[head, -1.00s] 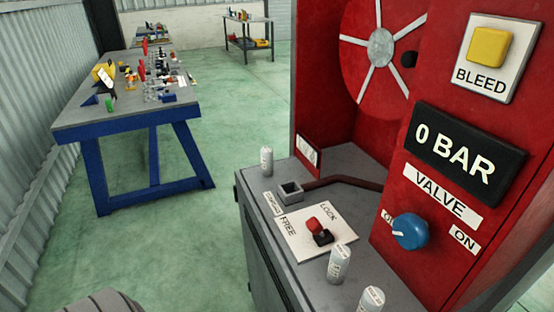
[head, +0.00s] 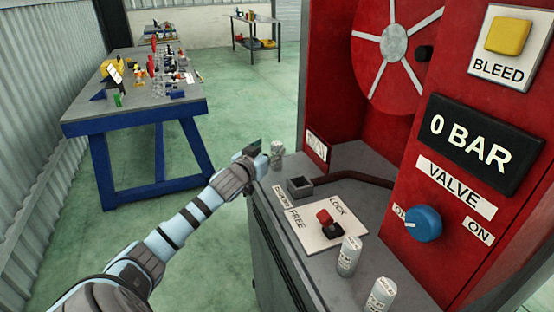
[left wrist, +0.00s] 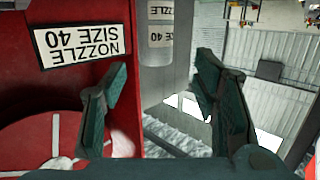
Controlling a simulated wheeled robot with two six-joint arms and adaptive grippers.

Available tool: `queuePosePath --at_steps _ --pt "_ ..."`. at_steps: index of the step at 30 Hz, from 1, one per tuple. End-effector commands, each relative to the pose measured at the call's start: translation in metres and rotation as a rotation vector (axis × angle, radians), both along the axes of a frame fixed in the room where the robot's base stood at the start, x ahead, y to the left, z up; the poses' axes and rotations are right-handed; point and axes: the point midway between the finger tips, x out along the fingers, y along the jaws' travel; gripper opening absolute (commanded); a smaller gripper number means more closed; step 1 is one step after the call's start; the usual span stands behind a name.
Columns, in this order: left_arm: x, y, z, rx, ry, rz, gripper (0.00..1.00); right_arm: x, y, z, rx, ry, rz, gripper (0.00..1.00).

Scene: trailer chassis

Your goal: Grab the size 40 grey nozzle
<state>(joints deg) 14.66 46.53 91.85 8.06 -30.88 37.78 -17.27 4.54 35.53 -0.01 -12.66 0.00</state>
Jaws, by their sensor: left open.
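A grey cylindrical nozzle (head: 277,157) stands at the far left corner of the grey cabinet top. In the left wrist view, which is upside down, this nozzle (left wrist: 158,50) shows at the top centre, beyond and between the fingers; its label is partly legible and seems to include 40. My left gripper (head: 262,152) is open beside the nozzle's left side in the head view; its fingers (left wrist: 160,105) are spread with nothing between them. Two more grey nozzles stand near the front, one (head: 349,257) behind the other (head: 380,296); their labels are unreadable. My right gripper is not seen.
A red panel carries a "NOZZLE SIZE 40" label (left wrist: 81,45). A square grey socket (head: 300,187), a red lock lever (head: 328,222) and a blue valve knob (head: 423,224) are near the nozzles. A blue-legged workbench (head: 135,112) stands at left.

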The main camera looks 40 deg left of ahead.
Motion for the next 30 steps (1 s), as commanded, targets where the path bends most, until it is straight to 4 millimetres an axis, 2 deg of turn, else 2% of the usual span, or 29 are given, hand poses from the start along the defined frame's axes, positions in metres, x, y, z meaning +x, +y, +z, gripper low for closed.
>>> queuePosePath --at_steps 9,16,26,30 --pt "0.049 0.010 -0.010 -0.003 -0.001 0.001 0.55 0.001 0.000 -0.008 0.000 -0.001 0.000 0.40" --pt "0.052 0.011 -0.010 0.003 0.001 0.000 0.55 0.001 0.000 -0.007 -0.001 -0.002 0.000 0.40" --pt "0.052 0.011 -0.010 0.003 0.002 -0.001 0.02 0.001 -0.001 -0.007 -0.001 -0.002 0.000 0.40" --pt "0.052 0.011 -0.010 0.004 0.001 -0.001 0.00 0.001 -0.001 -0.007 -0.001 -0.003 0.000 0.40"
